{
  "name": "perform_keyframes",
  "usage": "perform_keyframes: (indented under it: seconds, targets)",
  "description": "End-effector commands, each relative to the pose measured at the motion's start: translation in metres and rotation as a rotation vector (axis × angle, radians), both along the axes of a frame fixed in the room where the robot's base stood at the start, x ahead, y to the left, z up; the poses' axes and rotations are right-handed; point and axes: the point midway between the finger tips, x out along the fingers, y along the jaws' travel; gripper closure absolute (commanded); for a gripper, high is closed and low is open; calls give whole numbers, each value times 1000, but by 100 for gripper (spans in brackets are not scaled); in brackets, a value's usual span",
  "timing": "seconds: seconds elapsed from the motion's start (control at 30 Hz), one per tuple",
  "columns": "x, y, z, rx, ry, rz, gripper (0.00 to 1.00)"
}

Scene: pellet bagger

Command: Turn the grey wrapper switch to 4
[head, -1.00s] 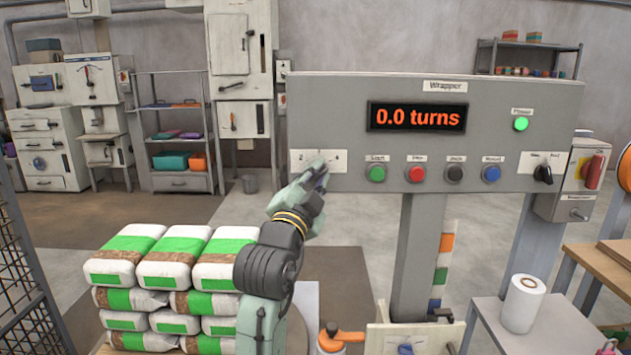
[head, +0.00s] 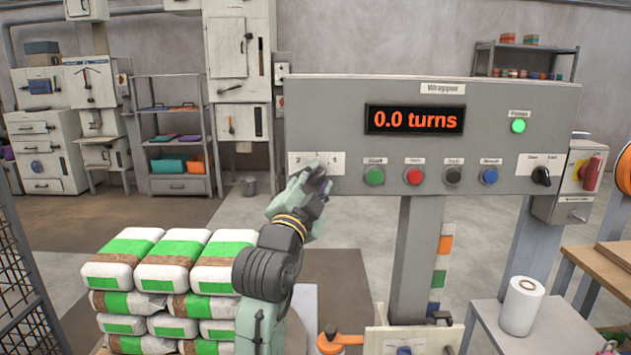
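The grey wrapper panel (head: 330,110) carries a white dial plate (head: 334,158) at its lower left, with a few small marks, of which a 2 at the left and a 1 at the right seem readable. My gripper (head: 317,170) is right in front of this plate, with its fingertips over the plate's middle. It covers the place where the switch knob would show, so I cannot see the knob or its pointer. Whether the fingers are closed around it is also hidden. The red display (head: 414,120) reads 0.0 turns.
Green, red, black and blue buttons (head: 432,176) sit in a row right of the plate. A black rotary knob (head: 541,176) is farther right, below a lit green power lamp (head: 518,125). Stacked white and green bags (head: 165,250) stand left of my arm.

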Motion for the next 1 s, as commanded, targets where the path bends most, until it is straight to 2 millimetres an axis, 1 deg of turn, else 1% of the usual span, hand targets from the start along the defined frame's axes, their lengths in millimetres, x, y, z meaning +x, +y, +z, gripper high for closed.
perform_keyframes:
  seconds: [0.03, 0.17, 0.27, 0.5, 0.6, 0.7, 0.83, 1.0]
  targets:
    - [-1, -2, -1, 1, 2, -4, 69]
    - [-10, 3, -3, -1, 0, -2, 69]
    - [-27, 9, -7, 0, 0, 1, 69]
    - [-75, 25, -20, -2, 0, 2, 69]
    - [-91, 30, -24, -1, -1, 2, 69]
    - [-103, 34, -26, -2, 0, 2, 69]
    - [-110, 35, -28, 0, 0, -1, 69]
    - [-112, 36, -29, 0, 0, -1, 69]
